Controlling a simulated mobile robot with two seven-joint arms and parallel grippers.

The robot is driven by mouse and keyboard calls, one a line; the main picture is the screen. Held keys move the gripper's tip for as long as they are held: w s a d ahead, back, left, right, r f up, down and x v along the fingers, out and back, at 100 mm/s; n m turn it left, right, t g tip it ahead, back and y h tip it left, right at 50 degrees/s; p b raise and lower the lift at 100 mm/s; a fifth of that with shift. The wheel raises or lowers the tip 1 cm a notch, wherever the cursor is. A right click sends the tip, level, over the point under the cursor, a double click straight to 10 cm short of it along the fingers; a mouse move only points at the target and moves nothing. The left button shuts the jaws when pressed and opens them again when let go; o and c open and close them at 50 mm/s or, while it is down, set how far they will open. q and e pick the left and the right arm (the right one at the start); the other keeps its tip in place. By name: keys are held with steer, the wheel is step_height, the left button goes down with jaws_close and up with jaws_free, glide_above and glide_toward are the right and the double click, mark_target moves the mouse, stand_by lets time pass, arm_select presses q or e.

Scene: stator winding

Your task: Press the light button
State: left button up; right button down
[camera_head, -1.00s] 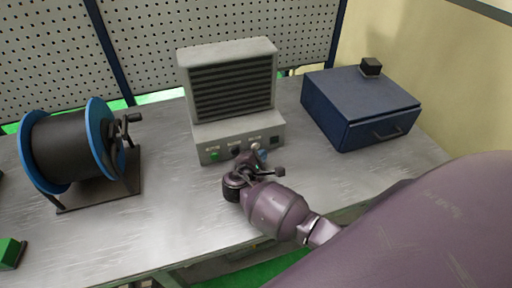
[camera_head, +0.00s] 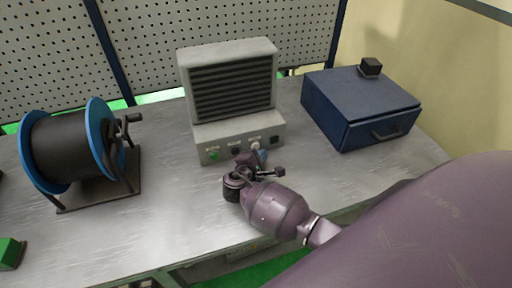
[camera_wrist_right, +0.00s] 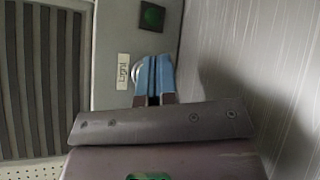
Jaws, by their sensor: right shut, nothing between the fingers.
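The grey device (camera_head: 231,93) stands on the metal table with a row of controls on its sloped front panel. The round white light button (camera_head: 255,147) is near the right part of that panel. In the right wrist view the light button (camera_wrist_right: 137,71) sits beside a small label and is partly hidden by the fingers. My right gripper (camera_head: 262,155) is shut and empty, its blue fingertips right at the button. In the right wrist view the blue fingers (camera_wrist_right: 154,76) overlap the button's edge; I cannot tell whether they touch it. My left gripper is out of view.
The panel also has a green button (camera_head: 213,155), a dark knob (camera_head: 235,150) and a dark green square (camera_head: 274,140). A cable spool (camera_head: 68,145) stands left, a blue box (camera_head: 352,112) right. The table between spool and device is clear.

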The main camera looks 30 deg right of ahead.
steer(key=shift+w, duration=0.15)
stand_by(0.4)
steer(key=shift+w+d, duration=0.1)
steer(key=shift+w, duration=0.2)
steer(key=shift+w+d, duration=0.1)
steer(key=shift+w, duration=0.25)
stand_by(0.8)
steer(key=shift+s, duration=0.1)
steer(key=shift+s+a+p, duration=0.2)
steer(key=shift+s+p, duration=0.25)
steer(key=shift+s, duration=0.3)
steer(key=shift+s+a, duration=0.25)
steer(key=shift+s, duration=0.7)
steer(key=shift+s+a, duration=0.2)
steer(key=shift+s, duration=0.8)
steer(key=shift+s+a, duration=0.25)
steer(key=shift+s, duration=0.7)
